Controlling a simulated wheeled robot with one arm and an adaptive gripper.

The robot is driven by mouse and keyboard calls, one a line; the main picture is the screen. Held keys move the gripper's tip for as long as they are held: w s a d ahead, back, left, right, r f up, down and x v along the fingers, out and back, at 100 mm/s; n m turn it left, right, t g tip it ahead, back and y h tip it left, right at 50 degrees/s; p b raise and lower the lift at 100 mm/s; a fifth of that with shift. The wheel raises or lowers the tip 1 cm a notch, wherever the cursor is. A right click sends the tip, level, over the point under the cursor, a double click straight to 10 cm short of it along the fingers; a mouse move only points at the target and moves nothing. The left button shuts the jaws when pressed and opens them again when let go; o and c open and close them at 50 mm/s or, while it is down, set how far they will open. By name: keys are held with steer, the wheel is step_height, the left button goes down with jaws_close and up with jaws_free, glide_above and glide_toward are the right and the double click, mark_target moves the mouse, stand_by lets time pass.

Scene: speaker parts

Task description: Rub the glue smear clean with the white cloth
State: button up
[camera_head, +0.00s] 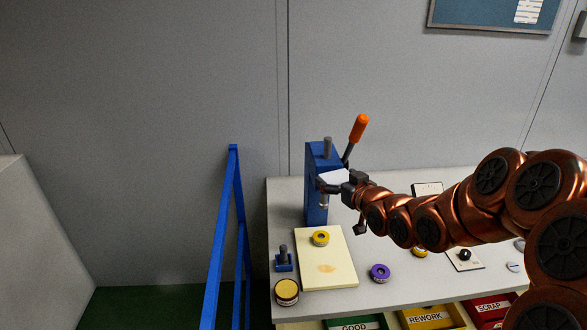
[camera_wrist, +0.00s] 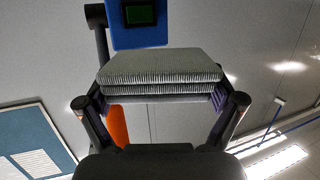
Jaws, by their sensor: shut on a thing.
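The white cloth (camera_head: 334,176) is a folded pad, held in my gripper (camera_head: 332,187). In the wrist view the cloth (camera_wrist: 160,66) shows as stacked ribbed layers between the two fingers of my gripper (camera_wrist: 163,95), which is shut on it. The cloth is up in the air in front of the blue press, apart from the board below. The glue smear (camera_head: 327,268) is a tan-orange patch on the cream board (camera_head: 340,279), toward its front. The smear is in plain view, with nothing on it.
A yellow ring (camera_head: 320,239) lies on the board behind the smear. The blue press (camera_head: 316,212) with an orange-handled lever (camera_head: 358,128) stands at the back. A round tin (camera_head: 286,290), a small blue fixture (camera_head: 284,260) and a purple ring (camera_head: 380,272) flank the board. Labelled bins (camera_head: 428,317) line the front.

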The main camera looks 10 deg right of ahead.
mark_target(337, 180)
steer(key=shift+s+d+r+p, duration=0.1)
steer(key=shift+s+r+p, duration=0.1)
steer(key=shift+r+p, duration=0.35)
steer(key=shift+s+r+p, duration=0.15)
steer(key=shift+r+p, duration=0.3)
steer(key=shift+r, duration=0.1)
steer(key=shift+s+a+r, duration=0.2)
steer(key=shift+a+r, duration=0.05)
steer(key=shift+r, duration=0.15)
steer(key=shift+d+f, duration=0.1)
steer(key=shift+d, duration=0.05)
step_height(337, 180, down, 3)
steer(key=shift+b, duration=1.2)
